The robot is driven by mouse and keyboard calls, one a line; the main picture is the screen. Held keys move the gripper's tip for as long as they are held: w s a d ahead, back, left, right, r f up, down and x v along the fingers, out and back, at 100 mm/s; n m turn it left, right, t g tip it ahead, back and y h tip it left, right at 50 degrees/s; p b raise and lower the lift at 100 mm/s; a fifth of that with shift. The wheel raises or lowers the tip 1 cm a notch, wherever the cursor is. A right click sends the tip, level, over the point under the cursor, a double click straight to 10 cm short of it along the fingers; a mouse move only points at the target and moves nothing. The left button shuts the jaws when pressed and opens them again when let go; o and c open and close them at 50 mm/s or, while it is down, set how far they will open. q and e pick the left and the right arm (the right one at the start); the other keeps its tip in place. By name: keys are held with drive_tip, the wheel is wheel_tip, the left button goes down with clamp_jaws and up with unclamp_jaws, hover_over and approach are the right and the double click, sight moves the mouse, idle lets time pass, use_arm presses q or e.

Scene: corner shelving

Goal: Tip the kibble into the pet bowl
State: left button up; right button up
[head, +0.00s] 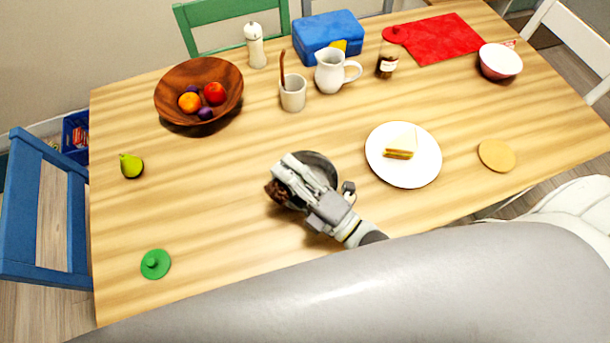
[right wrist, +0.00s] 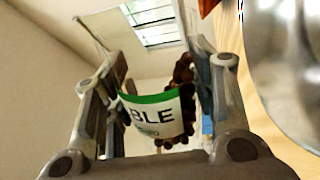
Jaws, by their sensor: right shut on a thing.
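My right gripper (head: 290,180) is shut on the kibble jar, over the table's middle. In the right wrist view the kibble jar (right wrist: 155,115) is clear, with a green and white label ending in "BLE", between the fingers. Brown kibble shows along its sides, and the jar appears tipped sideways relative to the table. In the head view, brown kibble (head: 277,192) shows at the left of the gripper. The grey metal pet bowl (head: 325,162) is just behind and partly hidden by the gripper; it also shows at the right wrist view's edge (right wrist: 290,60). My left gripper is not in view.
A green lid (head: 155,264) lies at the front left, a pear (head: 131,166) behind it. A sandwich plate (head: 403,172) is right of the bowl. A wooden fruit bowl (head: 172,92), mug (head: 293,95) and pitcher (head: 330,74) stand farther back. The front left table is mostly clear.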

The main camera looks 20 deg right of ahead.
drive_tip(key=shift+w+d+r+m+p, duration=0.1)
drive_tip(key=shift+r+m+p, duration=0.2)
drive_tip(key=shift+m+p, duration=0.25)
idle(0.4)
drive_tip(key=shift+w+d+f+m+t+h, duration=0.15)
drive_tip(key=shift+f+m+h, duration=0.1)
drive_tip(key=shift+m, duration=0.3)
drive_tip(key=shift+w+d+f+m+t+h, duration=0.15)
drive_tip(key=shift+f+m+h, duration=0.1)
drive_tip(key=shift+m, duration=0.25)
idle(1.2)
drive_tip(key=shift+d+r+m+p, duration=0.25)
drive_tip(key=shift+r+m+p, duration=0.8)
drive_tip(key=shift+p, duration=0.35)
idle(1.5)
